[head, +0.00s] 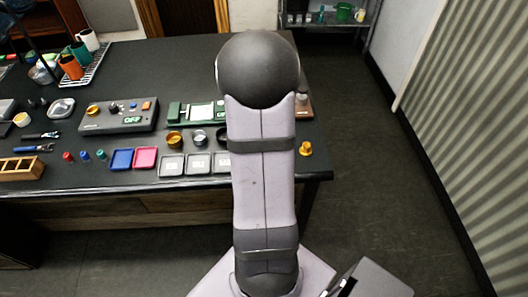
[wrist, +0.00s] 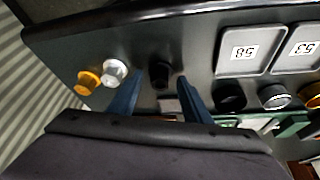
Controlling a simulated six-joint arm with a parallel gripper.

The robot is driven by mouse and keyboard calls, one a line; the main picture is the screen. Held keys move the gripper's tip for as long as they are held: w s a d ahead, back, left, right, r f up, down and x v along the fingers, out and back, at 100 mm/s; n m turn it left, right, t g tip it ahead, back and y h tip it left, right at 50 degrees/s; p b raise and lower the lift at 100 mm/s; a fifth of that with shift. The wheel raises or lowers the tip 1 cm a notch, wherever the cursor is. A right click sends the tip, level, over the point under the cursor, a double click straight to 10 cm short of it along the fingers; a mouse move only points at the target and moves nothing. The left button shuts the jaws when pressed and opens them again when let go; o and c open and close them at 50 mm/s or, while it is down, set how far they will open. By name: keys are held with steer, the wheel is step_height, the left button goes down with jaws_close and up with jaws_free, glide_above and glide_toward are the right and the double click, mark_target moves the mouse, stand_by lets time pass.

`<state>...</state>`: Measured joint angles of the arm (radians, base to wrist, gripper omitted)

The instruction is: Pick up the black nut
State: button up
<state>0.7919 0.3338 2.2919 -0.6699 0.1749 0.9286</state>
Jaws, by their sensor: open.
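The black nut (wrist: 161,73) stands on the dark table in the wrist view. It is a small dark knob-like piece, hard to tell from the table. My gripper (wrist: 161,80) is open, with one blue finger to the left and one to the right of the nut in the picture. Nothing is held. I cannot tell how far above the table the fingertips are. In the head view my own arm hides the nut and the gripper.
A silver nut (wrist: 115,72) and an orange-yellow nut (wrist: 88,82) stand close left of the left finger. To the right are a labelled tray (wrist: 222,65), a black ring (wrist: 231,96) and a silver ring (wrist: 274,97). The table edge (head: 318,177) is nearby.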

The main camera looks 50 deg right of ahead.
jaws_close()
step_height(320, 180, up, 10)
steer(key=p, duration=0.3)
steer(key=w+d+p, duration=0.1)
steer(key=w+d, duration=0.3)
steer(key=d, duration=0.6)
steer(key=w+d+f, duration=0.1)
steer(key=w+d, duration=0.4)
steer(key=d, duration=0.5)
steer(key=shift+w+f+p, duration=0.2)
steer(key=shift+f+p, duration=0.05)
steer(key=shift+p, duration=0.15)
